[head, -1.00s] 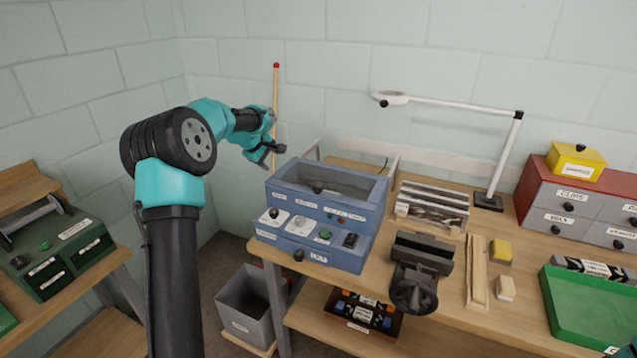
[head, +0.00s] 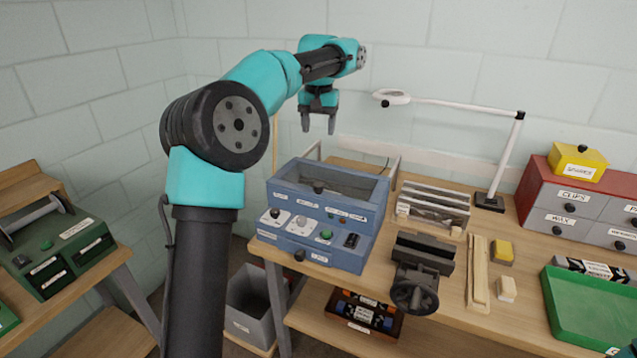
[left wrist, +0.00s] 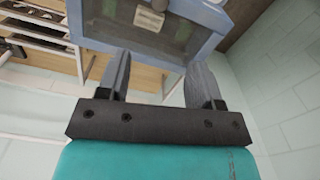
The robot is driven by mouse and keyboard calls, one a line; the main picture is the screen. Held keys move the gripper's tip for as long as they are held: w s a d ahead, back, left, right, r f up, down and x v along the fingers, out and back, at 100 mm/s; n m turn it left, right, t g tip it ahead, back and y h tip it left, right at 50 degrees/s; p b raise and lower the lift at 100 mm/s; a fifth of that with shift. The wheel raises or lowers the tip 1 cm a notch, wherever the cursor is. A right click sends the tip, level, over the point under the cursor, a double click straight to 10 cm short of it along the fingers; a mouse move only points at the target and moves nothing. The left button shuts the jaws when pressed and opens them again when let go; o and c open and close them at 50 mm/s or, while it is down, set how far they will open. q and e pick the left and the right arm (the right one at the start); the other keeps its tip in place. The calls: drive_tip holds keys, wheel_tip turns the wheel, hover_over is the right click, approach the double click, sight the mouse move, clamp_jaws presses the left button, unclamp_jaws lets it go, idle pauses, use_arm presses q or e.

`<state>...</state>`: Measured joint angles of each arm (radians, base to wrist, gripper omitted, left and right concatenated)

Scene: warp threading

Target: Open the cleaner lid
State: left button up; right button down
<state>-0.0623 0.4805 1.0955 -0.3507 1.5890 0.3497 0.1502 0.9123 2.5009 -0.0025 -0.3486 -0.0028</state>
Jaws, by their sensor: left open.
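The cleaner is a blue box (head: 266,228) at the back left of the bench, with knobs, a green button and a drawer on its front. Its lid (head: 340,186) has a clear window in a blue frame with a dark knob (head: 318,187), and it looks shut. My left gripper (head: 319,128) is open and empty, pointing down above the back of the cleaner, apart from it. In the left wrist view the open fingers (left wrist: 153,82) show with the lid window (left wrist: 150,22) beyond them.
A white lamp (head: 455,106) arches over the bench at the back right. A slotted rack (head: 432,205) and a dark vise (head: 421,262) stand right of the cleaner. A grey bin (head: 252,310) is below on the floor. The air above the lid is free.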

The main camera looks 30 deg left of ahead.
sight(319, 184)
use_arm(q)
drive_tip(key=shift+f, duration=0.1)
wheel_tip(319, 184, down, 17)
drive_tip(key=shift+f, duration=0.15)
idle(0.7)
clamp_jaws()
idle(0.4)
